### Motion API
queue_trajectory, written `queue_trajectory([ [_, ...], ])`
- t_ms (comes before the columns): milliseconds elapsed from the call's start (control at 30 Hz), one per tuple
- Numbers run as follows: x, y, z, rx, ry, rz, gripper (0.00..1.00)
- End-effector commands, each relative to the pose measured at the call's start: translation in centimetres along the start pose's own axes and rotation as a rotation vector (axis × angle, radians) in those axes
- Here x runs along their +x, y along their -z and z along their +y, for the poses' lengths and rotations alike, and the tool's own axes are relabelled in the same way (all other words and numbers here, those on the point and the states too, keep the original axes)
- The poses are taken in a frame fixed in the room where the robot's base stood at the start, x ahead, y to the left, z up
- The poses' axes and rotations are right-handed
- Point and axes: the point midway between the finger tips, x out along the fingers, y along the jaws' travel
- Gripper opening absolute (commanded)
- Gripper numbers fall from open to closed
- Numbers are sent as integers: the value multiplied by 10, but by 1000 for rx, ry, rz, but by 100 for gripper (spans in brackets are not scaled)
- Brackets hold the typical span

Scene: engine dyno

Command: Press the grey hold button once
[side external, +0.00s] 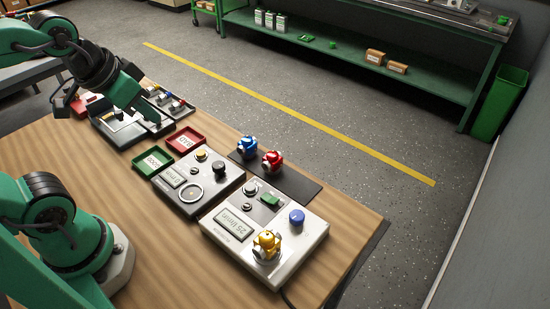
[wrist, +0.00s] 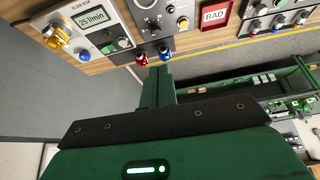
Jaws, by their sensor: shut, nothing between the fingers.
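The flow box (side external: 222,252) is a light grey box with a "25 l/min" display, at the near right of the bench; it also shows at the top left of the wrist view (wrist: 72,12). A round grey button (side external: 250,187) sits at its far edge, and the wrist view shows a grey one (wrist: 123,42) there; I cannot read its label, so I cannot tell if it is the hold button. My gripper (side external: 153,121) is shut and empty, above the switch panel at the back left, apart from the flow box. In the wrist view its fingers (wrist: 158,72) are together.
A dark-framed box (side external: 181,209) with a yellow button stands left of the flow box. Red (side external: 272,161) and blue (side external: 247,147) valves stand on a dark mat behind. Red (side external: 186,139) and green (side external: 152,161) trays lie between. A yellow valve (side external: 266,244) rises from the flow box.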

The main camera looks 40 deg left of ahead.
Motion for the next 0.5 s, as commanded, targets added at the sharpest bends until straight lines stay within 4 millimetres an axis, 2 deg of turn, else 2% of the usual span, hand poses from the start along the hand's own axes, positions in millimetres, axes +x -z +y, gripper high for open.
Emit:
queue_trajectory([
  [267,6,15,9,175,-22,-59,0],
  [500,18,35,23,421,-62,-132,0],
])
